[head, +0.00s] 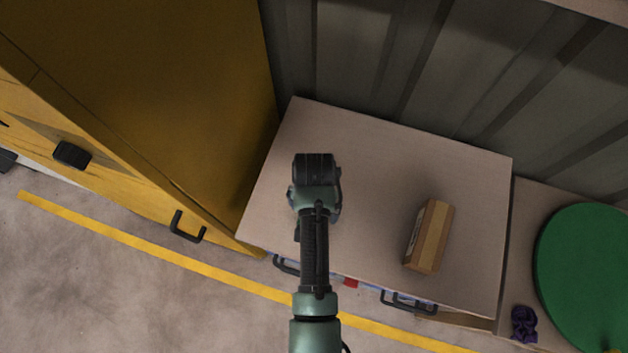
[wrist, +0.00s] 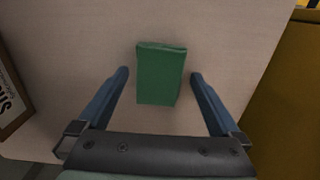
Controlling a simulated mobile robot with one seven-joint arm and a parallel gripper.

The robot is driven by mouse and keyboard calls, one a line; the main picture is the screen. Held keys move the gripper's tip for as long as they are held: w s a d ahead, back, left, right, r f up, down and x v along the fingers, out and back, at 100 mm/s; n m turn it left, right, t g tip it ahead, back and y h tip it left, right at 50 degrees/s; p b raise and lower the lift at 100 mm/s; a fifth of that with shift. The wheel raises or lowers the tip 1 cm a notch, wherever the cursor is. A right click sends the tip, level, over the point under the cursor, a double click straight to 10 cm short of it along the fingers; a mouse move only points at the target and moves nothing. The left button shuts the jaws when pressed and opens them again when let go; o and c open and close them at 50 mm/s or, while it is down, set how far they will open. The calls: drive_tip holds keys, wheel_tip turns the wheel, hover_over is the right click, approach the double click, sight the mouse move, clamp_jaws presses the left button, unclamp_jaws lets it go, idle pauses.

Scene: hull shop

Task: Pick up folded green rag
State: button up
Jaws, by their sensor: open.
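The folded green rag (wrist: 160,75) is a small green block shape lying on the pale countertop. In the wrist view it sits between and just ahead of the two blue fingers of my gripper (wrist: 161,85). The fingers are spread wider than the rag, with a gap on each side, and hold nothing. In the head view my gripper (head: 315,165) is over the left part of the countertop (head: 390,150), and my arm hides the rag there. I cannot tell the height between the fingertips and the rag.
A cardboard box (head: 428,236) lies on the countertop to the right; its printed side shows in the wrist view (wrist: 12,95). A tall yellow cabinet (head: 150,90) borders the left. A corrugated wall (head: 390,60) is behind. A green round object (head: 590,270) and a purple item (head: 523,323) are farther right.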

drive_tip(key=shift+c, duration=0.2)
drive_tip(key=c, duration=1.3)
drive_tip(key=shift+r, duration=0.1)
wheel_tip(320, 180, up, 10)
